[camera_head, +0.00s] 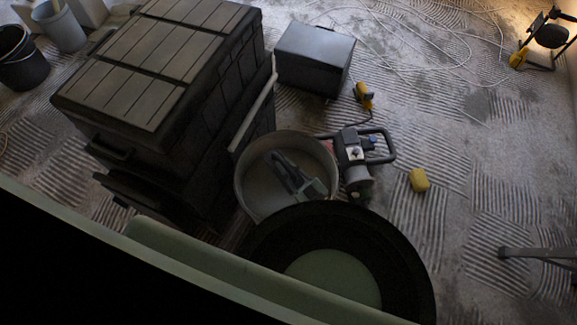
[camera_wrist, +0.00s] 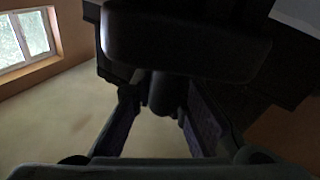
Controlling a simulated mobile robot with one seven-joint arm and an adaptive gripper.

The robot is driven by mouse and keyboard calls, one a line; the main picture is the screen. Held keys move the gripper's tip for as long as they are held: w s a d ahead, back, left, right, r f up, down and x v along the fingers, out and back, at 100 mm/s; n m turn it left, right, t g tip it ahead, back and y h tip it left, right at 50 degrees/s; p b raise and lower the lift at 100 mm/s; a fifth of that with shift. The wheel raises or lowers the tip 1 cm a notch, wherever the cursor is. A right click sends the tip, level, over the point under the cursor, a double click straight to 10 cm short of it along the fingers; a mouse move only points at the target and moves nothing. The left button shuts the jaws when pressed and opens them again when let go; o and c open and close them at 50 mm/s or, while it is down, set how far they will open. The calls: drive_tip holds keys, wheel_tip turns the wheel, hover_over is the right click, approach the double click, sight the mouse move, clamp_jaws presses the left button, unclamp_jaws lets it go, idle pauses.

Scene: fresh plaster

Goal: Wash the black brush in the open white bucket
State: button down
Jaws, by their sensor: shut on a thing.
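In the wrist view my gripper (camera_wrist: 160,125) is shut on a dark thing, which I take for the black brush (camera_wrist: 185,38). Its broad dark block fills the top middle, beyond the fingers, and a short dark part runs down between them. Poor light hides its details and bristles. My gripper and the brush do not show in the head view. There, a pale open bucket (camera_head: 66,34) with a stick in it stands at the upper left, and I take it for the white bucket. No bucket shows in the wrist view, so gripper and bucket appear apart.
A large dark chest (camera_head: 150,65) stands right of the buckets. A black bucket (camera_head: 24,70) stands at the far left. A round pale tub (camera_head: 247,198) holds a grey-green tool. A grey box (camera_head: 315,50), a machine (camera_head: 355,155) and a yellow block (camera_head: 419,180) stand on the streaked floor.

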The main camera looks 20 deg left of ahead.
wheel_tip(320, 180, up, 17)
drive_tip(key=p, duration=1.1)
drive_tip(key=shift+p, duration=0.35)
